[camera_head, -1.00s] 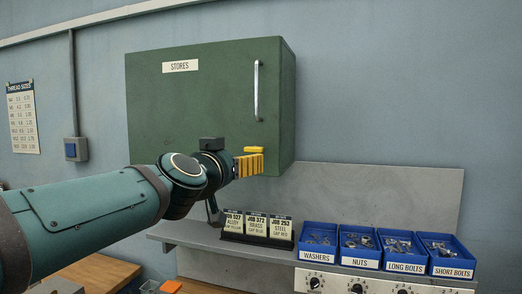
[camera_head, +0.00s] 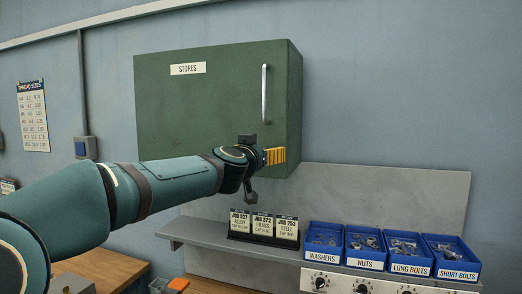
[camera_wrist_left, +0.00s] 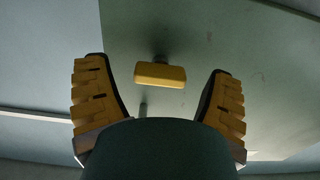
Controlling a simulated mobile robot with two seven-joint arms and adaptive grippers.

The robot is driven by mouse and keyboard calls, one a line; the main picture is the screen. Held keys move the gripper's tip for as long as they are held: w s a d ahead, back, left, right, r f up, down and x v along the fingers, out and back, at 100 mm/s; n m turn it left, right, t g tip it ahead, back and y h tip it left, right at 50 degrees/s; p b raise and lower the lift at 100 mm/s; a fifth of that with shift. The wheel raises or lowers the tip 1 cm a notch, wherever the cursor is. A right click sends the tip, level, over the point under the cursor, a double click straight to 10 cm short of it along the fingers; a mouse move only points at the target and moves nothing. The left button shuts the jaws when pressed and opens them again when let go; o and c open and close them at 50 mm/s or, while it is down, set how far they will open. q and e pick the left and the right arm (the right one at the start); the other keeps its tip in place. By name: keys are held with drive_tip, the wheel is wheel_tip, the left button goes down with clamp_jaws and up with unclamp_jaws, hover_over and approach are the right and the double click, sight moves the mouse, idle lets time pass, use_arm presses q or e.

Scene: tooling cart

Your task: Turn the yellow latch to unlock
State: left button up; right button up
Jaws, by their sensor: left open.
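The yellow latch (camera_wrist_left: 160,75) shows in the left wrist view as a short bar lying nearly crosswise on a dark stem against the green cabinet door. It appears in the gap between the two fingers and touches neither. In the head view my left gripper (camera_head: 274,156) is at the lower right of the green cabinet (camera_head: 205,105), below the door handle, and hides the latch. My left gripper is open and empty, with ribbed yellow finger pads. I cannot tell how far the fingertips reach past the latch. My right gripper is not in view.
A silver vertical handle (camera_head: 264,92) is on the door above my gripper. Below are a shelf (camera_head: 205,236), a card holder (camera_head: 264,228) and several blue bins (camera_head: 325,239). The wall to the cabinet's right is clear.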

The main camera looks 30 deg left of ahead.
use_arm(q)
drive_tip(key=shift+w+a, duration=0.15)
drive_tip(key=shift+w, duration=0.35)
drive_tip(key=c, duration=1.2)
